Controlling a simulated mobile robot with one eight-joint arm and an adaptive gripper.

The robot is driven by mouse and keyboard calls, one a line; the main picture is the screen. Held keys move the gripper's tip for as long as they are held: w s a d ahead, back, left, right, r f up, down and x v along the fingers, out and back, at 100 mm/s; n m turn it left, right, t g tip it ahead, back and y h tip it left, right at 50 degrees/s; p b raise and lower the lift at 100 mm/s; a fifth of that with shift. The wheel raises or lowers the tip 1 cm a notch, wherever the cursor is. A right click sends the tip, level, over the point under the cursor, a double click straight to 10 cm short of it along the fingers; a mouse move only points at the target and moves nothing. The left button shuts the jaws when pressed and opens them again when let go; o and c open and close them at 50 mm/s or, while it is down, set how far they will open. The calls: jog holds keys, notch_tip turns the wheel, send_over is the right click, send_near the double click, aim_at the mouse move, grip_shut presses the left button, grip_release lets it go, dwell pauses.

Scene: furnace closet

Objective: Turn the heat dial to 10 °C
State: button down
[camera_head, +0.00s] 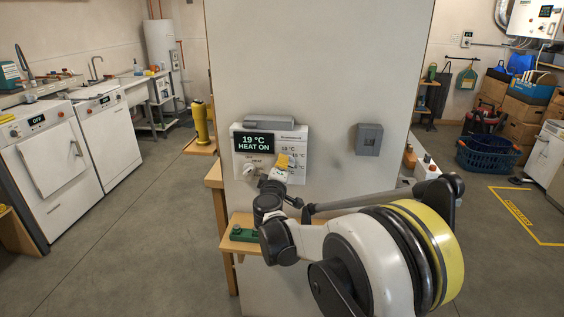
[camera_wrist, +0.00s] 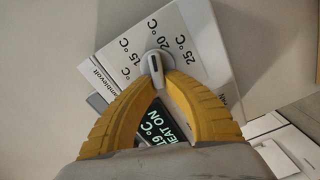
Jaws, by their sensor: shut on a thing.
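The white thermostat box (camera_head: 299,135) is fixed to the pale wall panel. Its dark display (camera_head: 254,143) reads 19 °C, HEAT ON; part of it also shows in the wrist view (camera_wrist: 165,125). The heat dial (camera_wrist: 154,66) is a small grey knob with a pale pointer bar. In the head view my gripper (camera_head: 283,162) covers the dial.
A second white knob (camera_head: 249,169) sits at the box's lower left, close to my gripper. A grey box (camera_head: 368,139) is on the panel to the right. A small wooden shelf (camera_head: 238,246) with a green object is below. Open floor lies on both sides.

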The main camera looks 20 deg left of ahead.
aim_at(287, 170)
jog(key=n, duration=0.2)
jog(key=f+n, duration=0.1)
jog(key=n, duration=0.2)
jog(key=shift+n, duration=0.3)
jog(key=n, duration=0.2)
jog(key=f+n, duration=0.1)
jog(key=n, duration=0.2)
jog(key=shift+d, duration=0.2)
jog(key=n, duration=0.3)
jog(key=d+n, duration=0.1)
jog(key=n, duration=0.7)
jog(key=shift+w+d+f, duration=0.25)
jog(key=shift+f, duration=0.1)
jog(key=c, duration=1.4)
grip_release()
jog(key=shift+c, duration=0.2)
